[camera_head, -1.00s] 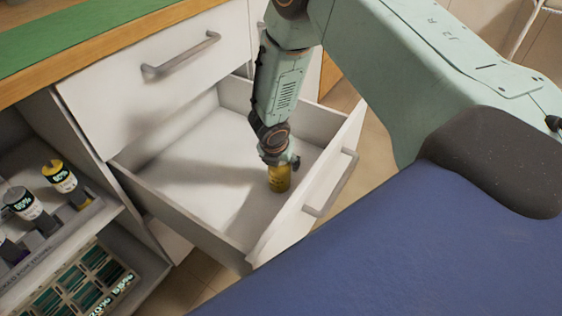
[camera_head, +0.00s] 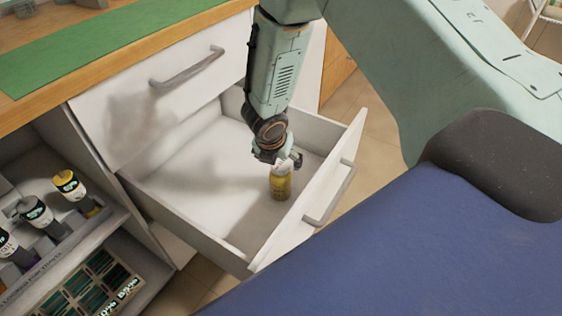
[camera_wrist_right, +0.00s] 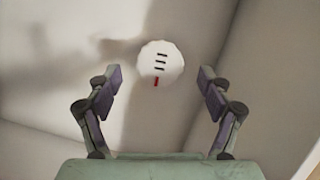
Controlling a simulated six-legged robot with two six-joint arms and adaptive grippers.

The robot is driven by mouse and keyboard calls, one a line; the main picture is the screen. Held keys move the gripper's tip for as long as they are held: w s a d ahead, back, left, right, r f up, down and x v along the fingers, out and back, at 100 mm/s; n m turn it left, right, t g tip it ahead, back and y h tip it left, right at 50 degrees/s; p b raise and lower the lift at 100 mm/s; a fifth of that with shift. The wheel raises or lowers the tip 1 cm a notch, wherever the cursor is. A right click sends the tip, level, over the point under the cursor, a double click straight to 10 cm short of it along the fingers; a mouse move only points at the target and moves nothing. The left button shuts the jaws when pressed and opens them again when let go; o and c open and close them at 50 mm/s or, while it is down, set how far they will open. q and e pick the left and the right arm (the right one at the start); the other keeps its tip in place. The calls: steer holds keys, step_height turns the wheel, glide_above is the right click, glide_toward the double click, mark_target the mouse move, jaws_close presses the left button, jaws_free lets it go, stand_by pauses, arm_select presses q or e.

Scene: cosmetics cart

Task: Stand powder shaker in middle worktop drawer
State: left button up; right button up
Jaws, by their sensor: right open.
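The powder shaker (camera_head: 281,184) is a yellow bottle with a pale top. It stands upright on the floor of the open middle drawer (camera_head: 190,213), near the drawer's front panel. In the right wrist view, the shaker's round white top (camera_wrist_right: 161,62) shows from above, with dark slots and a red mark. My right gripper (camera_head: 279,162) is just above the shaker in the head view. In the wrist view its fingers (camera_wrist_right: 160,92) are spread wide on either side, apart from the top. My left gripper is not in view.
A closed drawer with a grey handle (camera_head: 187,68) is above the open one. The worktop bears a green mat (camera_head: 70,62). Open shelves at left hold bottles (camera_head: 68,186) and a tray of small items (camera_head: 92,287). The drawer's back is clear.

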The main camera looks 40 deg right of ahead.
steer(key=shift+p+v, duration=0.55)
steer(key=shift+v, duration=1.45)
